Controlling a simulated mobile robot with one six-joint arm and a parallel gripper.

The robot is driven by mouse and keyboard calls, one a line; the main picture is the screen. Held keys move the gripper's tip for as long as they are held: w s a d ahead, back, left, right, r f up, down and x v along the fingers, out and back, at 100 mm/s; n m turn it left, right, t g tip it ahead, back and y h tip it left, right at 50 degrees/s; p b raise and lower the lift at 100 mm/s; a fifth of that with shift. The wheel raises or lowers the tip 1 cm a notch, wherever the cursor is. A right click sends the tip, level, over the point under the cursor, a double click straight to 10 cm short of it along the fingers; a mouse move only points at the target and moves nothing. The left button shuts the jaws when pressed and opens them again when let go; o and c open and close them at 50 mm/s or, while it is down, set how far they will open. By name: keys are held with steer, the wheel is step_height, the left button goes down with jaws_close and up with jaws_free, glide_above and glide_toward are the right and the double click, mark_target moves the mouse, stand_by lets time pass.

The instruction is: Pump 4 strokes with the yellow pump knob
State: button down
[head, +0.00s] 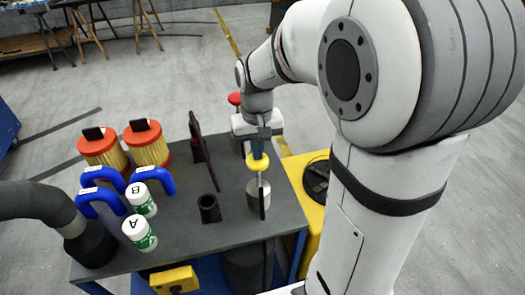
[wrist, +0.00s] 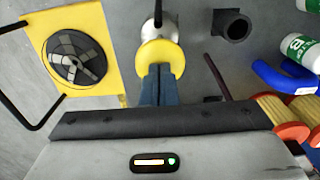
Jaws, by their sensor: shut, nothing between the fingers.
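The yellow pump knob (head: 259,163) sits on top of the metal pump (head: 253,197) near the right edge of the grey table. In the wrist view the round knob (wrist: 160,50) shows at the top centre, with the metal pump body (wrist: 150,27) beyond it. My gripper (head: 258,153) points down from above, with its blue fingers closed together and empty. In the wrist view the fingertips (wrist: 158,69) overlap the near part of the knob. They are at or just above its top; I cannot tell whether they touch.
A black cup-like holder (head: 209,208) and an upright dark red panel (head: 203,152) stand left of the pump. White bottles (head: 140,233), blue handles (head: 102,203) and orange-capped filters (head: 148,147) fill the table's left side. A yellow unit with a black fan (wrist: 77,57) lies beside the table.

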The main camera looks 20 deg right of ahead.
mark_target(258, 167)
steer(key=shift+s+f+b, duration=0.1)
steer(key=shift+f+b, duration=2.15)
steer(key=shift+f, duration=1.15)
steer(key=shift+r, duration=0.2)
step_height(258, 167, up, 12)
steer(key=p, duration=0.9)
steer(key=shift+f, duration=0.25)
stand_by(1.5)
stand_by(0.6)
